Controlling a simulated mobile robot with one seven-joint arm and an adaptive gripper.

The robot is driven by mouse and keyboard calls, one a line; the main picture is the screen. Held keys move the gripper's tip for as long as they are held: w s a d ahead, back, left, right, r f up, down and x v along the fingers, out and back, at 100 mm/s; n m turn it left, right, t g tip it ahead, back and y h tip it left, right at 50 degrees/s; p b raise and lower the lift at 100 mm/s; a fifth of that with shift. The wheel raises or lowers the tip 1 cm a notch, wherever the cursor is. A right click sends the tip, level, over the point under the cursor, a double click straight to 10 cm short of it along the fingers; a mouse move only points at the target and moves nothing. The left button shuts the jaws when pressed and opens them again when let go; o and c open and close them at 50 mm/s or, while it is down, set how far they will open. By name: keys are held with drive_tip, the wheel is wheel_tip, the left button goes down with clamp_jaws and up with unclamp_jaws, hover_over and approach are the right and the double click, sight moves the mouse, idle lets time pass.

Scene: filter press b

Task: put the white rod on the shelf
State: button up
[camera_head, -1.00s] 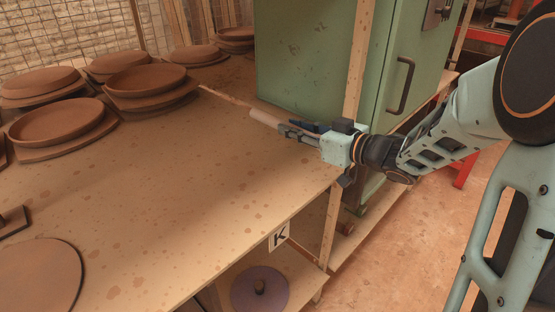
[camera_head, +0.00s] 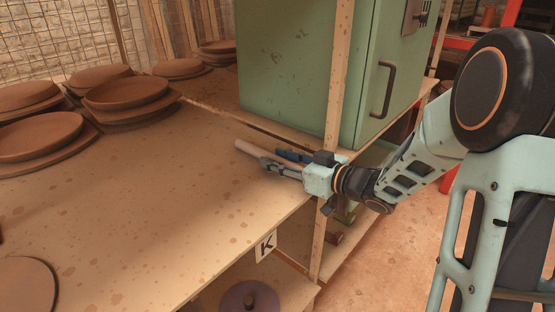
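The white rod (camera_head: 249,148) is a pale, slim cylinder that looks pinkish in this light. It sticks out to the left from between the fingers of my gripper (camera_head: 284,161), and its other end is hidden by them. My gripper looks shut on the rod and holds it nearly level above the right part of the wooden shelf (camera_head: 150,210). I cannot tell how large the gap under the rod is.
Stacked brown clay plates (camera_head: 126,92) stand on the left and back. A green cabinet (camera_head: 290,65) stands behind my gripper, with a wooden post (camera_head: 335,90) close by. A round brown disc (camera_head: 25,285) lies front left. The shelf's middle is clear.

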drive_tip(key=shift+r, duration=0.1)
drive_tip(key=shift+s+d+r, duration=0.1)
drive_tip(key=shift+s+d, duration=0.15)
drive_tip(key=shift+d, duration=0.15)
drive_tip(key=p+v, duration=0.2)
drive_tip(key=v, duration=0.9)
drive_tip(key=shift+p, duration=0.3)
